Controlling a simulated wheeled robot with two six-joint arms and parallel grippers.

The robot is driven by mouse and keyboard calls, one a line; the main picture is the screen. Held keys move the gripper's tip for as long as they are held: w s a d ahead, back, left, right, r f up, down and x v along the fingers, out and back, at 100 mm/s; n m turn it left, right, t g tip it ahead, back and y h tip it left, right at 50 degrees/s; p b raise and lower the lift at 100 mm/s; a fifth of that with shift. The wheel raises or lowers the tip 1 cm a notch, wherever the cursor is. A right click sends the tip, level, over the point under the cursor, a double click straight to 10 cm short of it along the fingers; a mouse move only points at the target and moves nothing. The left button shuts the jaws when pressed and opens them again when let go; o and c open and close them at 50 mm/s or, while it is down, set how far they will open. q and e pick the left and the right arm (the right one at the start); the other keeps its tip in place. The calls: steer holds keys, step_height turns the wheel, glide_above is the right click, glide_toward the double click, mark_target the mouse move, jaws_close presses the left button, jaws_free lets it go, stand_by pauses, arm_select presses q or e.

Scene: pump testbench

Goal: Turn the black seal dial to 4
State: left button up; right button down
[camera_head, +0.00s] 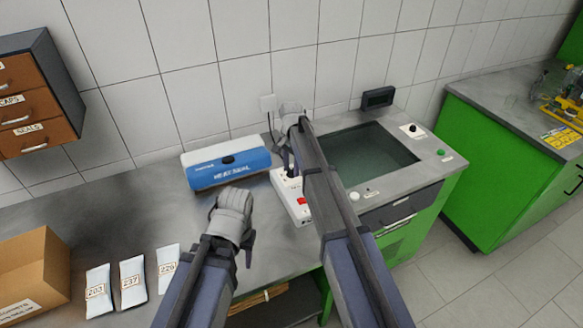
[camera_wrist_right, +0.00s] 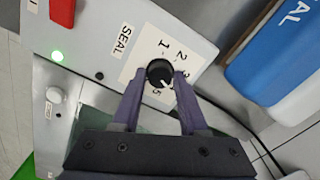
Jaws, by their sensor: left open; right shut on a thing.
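A short white mark shows on the dial's side toward my gripper, near the 5. My right gripper (camera_wrist_right: 160,82) is shut on the dial, one finger at each side. In the head view my right arm hides the dial. My left gripper (camera_head: 234,212) is open and empty above the table, left of the control panel (camera_head: 304,217).
A blue and white heat sealer (camera_head: 228,164) stands behind my left gripper. A red switch (camera_head: 301,201) is on the panel. White pouches (camera_head: 132,280) and a cardboard box (camera_head: 32,268) are at the left.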

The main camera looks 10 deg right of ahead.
mark_target(291, 170)
steer(key=shift+m, duration=0.3)
stand_by(0.4)
steer(key=shift+c, duration=2.2)
jaws_free()
steer(key=shift+r, duration=0.1)
step_height(291, 170, up, 8)
steer(key=p, duration=0.8)
arm_select(q)
step_height(291, 170, up, 8)
steer(key=shift+f, duration=0.15)
arm_select(e)
steer(key=shift+f, duration=0.2)
